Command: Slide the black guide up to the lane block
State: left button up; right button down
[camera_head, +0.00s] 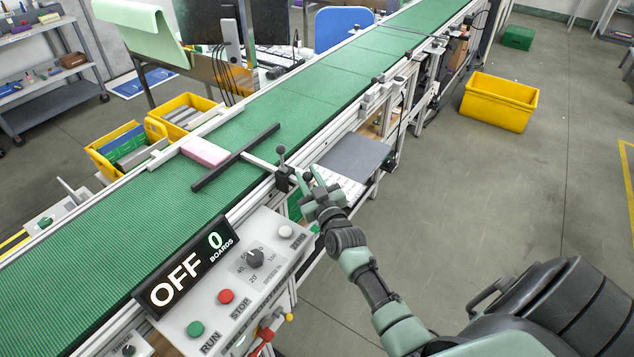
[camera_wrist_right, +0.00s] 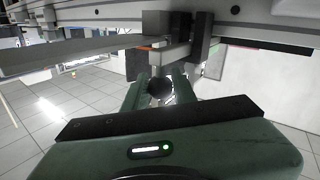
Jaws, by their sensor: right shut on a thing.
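The black guide (camera_head: 215,173) is a long dark bar lying at a slant across the green belt. A pale rod (camera_head: 262,163) runs from it toward the near rail, into a dark clamp (camera_head: 284,180) topped by a black knob. A pink block (camera_head: 205,151), which seems to be the lane block, lies by the far rail. Its near corner is very close to the guide; I cannot tell whether they touch. My right gripper (camera_head: 308,180) is beside the clamp, shut on a dark round knob (camera_wrist_right: 160,89), apparently the rod's outer end. My left gripper is out of view.
The control panel (camera_head: 240,275) stands at the near side, its display (camera_head: 188,268) reading OFF and 0 boards. A grey plate (camera_head: 352,157) sits right of my gripper. Yellow bins (camera_head: 125,150) stand beyond the belt; another (camera_head: 500,103) is on the open floor.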

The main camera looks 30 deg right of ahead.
jog(key=shift+w+a, duration=0.2)
jog(key=shift+w, duration=0.3)
jog(key=c, duration=1.1)
grip_release()
jog(key=shift+c, duration=0.2)
jog(key=shift+s, duration=0.1)
jog(key=s, duration=0.2)
jog(key=s+a, duration=0.1)
jog(key=s, duration=0.2)
jog(key=s+b, duration=0.1)
jog(key=s, duration=0.1)
jog(key=shift+s+a, duration=0.3)
